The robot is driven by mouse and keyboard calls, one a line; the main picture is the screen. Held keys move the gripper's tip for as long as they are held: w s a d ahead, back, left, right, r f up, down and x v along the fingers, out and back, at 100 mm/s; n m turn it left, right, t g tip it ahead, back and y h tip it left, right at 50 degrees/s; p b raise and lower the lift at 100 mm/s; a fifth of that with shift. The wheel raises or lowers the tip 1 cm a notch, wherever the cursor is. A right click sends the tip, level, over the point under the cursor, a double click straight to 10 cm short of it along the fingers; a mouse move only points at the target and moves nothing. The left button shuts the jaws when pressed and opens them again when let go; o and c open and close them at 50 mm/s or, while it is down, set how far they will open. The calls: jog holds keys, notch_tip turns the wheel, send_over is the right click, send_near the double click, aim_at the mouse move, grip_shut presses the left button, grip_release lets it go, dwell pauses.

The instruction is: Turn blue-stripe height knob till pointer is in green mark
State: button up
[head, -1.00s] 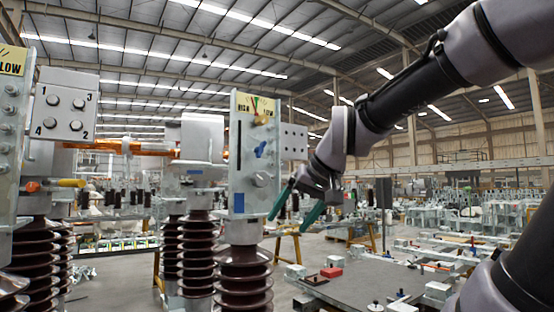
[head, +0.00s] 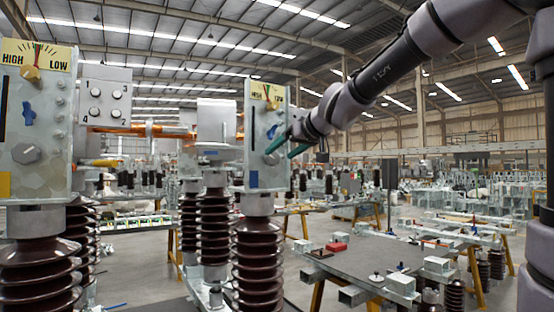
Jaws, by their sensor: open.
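The blue-stripe panel (head: 257,115) is the grey upright plate at the middle, marked with a blue patch (head: 253,178) low on its face. Its HIGH/LOW gauge (head: 267,92) is at the top, with a yellowish pointer (head: 272,104) below the scale. Whether the pointer is in the green mark is too small to tell. A blue lever (head: 271,131) sits mid-face. The grey height knob (head: 271,159) is below it, partly behind my fingers. My gripper (head: 280,153) is open, its teal fingers in front of the panel near the knob. I cannot tell whether they touch.
A similar panel (head: 45,125) with a yellow patch stands at the left. A box with numbered buttons (head: 106,98) is beside it. Brown ribbed insulators (head: 258,265) carry the panels. A grey workbench (head: 365,262) with small parts stands at the right.

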aim_at(275, 157)
jog(key=x, duration=0.5)
jog(key=shift+r, duration=0.1)
grip_shut()
jog(key=shift+m, duration=0.3)
